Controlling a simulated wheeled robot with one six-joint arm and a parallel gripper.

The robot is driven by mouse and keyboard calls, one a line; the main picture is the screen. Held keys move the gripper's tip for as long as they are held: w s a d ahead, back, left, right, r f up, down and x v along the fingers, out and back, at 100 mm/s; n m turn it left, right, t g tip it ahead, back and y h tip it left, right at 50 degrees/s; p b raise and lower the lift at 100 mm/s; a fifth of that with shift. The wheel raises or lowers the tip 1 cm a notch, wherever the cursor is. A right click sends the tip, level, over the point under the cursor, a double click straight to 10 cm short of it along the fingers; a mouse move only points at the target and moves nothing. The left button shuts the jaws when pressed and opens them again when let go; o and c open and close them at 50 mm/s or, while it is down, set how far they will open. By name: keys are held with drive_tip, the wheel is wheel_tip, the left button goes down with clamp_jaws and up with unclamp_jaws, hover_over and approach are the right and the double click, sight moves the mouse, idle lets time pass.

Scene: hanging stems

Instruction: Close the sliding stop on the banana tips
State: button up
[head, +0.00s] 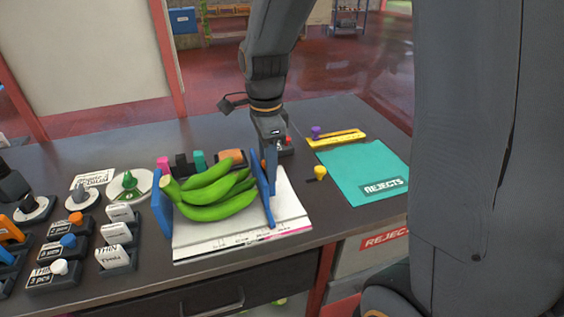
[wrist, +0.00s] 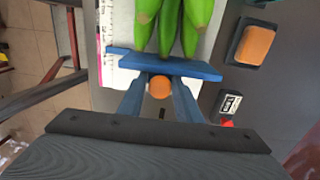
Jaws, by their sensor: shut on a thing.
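A bunch of green bananas (head: 212,192) lies on a white measuring board (head: 192,246) between two blue upright plates. The left plate (head: 162,203) is at the stem end. The sliding stop (head: 262,188) is the blue plate on the right, at the banana tips. In the wrist view the stop (wrist: 200,70) crosses just below the tips (wrist: 166,48); I cannot tell whether they touch. My gripper (wrist: 160,98) is behind the stop, its blue fingers shut on the stop's orange knob (wrist: 160,87). In the head view my gripper (head: 271,160) partly hides this spot.
An orange block (wrist: 255,45) on a dark base stands beside the board. A teal rejects mat (head: 365,172), a yellow slide gauge (head: 336,138) and a yellow knob (head: 320,172) are to the right. Several labelled blocks and dials (head: 68,241) crowd the left.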

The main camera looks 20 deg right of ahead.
drive_tip(key=shift+w, duration=0.1)
drive_tip(key=o, duration=0.8)
drive_tip(key=shift+r+p, duration=3.7)
drive_tip(key=shift+r, duration=0.35)
drive_tip(key=shift+f, duration=0.1)
